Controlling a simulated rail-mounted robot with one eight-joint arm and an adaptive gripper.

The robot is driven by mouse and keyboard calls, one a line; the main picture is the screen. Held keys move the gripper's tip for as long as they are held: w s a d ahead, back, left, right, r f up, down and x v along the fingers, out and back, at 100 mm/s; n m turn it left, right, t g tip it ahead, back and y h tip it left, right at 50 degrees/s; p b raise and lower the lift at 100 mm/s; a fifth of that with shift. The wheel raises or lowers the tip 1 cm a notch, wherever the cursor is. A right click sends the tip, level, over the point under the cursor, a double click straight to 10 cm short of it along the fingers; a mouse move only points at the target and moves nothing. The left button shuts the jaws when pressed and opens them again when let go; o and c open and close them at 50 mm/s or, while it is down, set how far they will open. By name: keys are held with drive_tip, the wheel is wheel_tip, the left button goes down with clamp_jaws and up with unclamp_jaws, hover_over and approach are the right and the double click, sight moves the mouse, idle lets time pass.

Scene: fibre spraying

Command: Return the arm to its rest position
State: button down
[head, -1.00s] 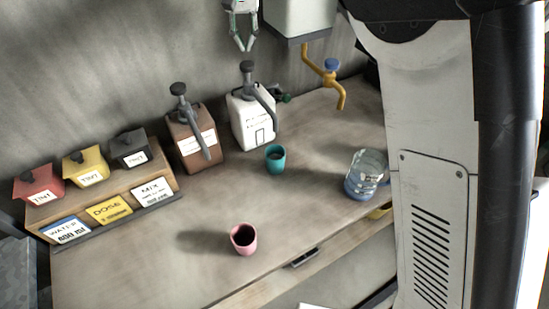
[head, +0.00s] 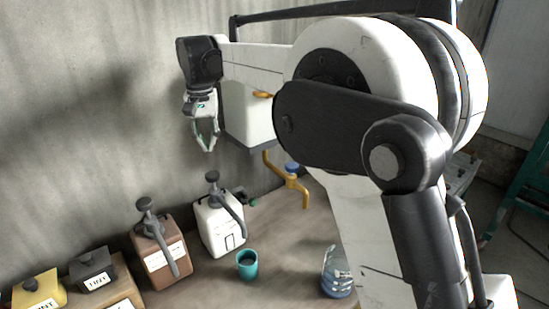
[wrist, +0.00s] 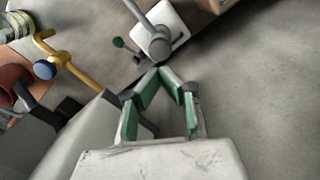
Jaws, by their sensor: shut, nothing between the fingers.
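My gripper (head: 207,140) hangs fingers-down in the head view, high in front of the grey wall, above the white pump container. Its green-lined fingers are shut and empty, with tips together. In the wrist view my gripper (wrist: 172,72) also shows with its tips close together. Behind it are the white pump container (wrist: 157,32) and the grey wall. My arm reaches across the upper right of the head view, raised clear of the table.
The table (head: 208,283) holds a white pump container (head: 219,228), a brown pump container (head: 158,258), a teal cup (head: 247,266) and a clear jug (head: 336,275). A wall-mounted white tank (head: 247,118) with a yellow tap (head: 291,183) is close right of my gripper.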

drive_tip(key=s+d+m+t+y+b, duration=0.1)
drive_tip(key=s+d+t+b, duration=0.3)
drive_tip(key=d, duration=0.9)
drive_tip(key=s+d+g+b, duration=0.15)
drive_tip(key=s+d, duration=0.45)
drive_tip(key=d, duration=0.7)
drive_tip(key=s+d+f+m+t+h+b, duration=0.1)
drive_tip(key=s+d+f+t+b, duration=0.3)
drive_tip(key=s+d+f, duration=1.3)
drive_tip(key=s+d+b, duration=0.1)
drive_tip(key=s+b, duration=0.2)
drive_tip(key=shift+f+m+t, duration=0.3)
drive_tip(key=shift+t, duration=0.05)
